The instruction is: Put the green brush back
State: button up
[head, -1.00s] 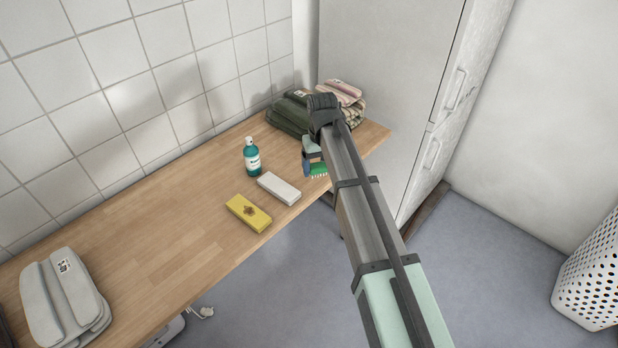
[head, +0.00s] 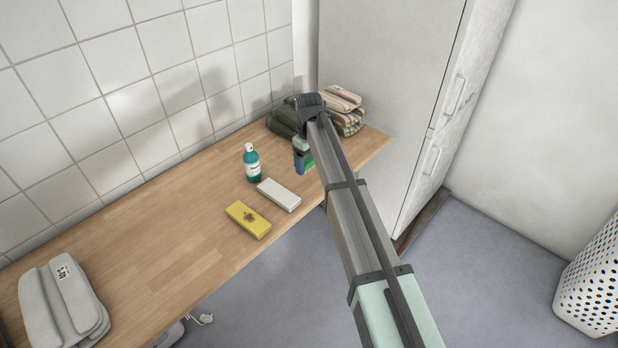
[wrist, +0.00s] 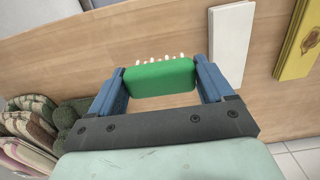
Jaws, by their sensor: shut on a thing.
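The green brush (wrist: 160,78) is held between the two blue fingers of my gripper (wrist: 162,82) in the wrist view, with its pale bristles pointing away from the palm. In the head view my gripper (head: 302,160) is over the right part of the counter, and only a bit of the green brush (head: 309,167) shows beside the blue finger. My arm hides the rest. Whether the brush touches the counter is hard to tell.
On the wooden counter (head: 150,250) are a white block (head: 279,195), a yellow block (head: 248,219) with a dark mark and a teal bottle (head: 252,163). Folded towels (head: 345,108) lie behind my gripper. The middle left is clear.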

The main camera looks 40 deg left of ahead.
aim_at(309, 159)
jog(key=shift+f, duration=3.45)
jog(key=shift+f, duration=0.15)
jog(key=o, duration=0.9)
notch_tip(309, 159, up, 12)
jog(key=shift+r, duration=0.15)
jog(key=shift+d, duration=0.1)
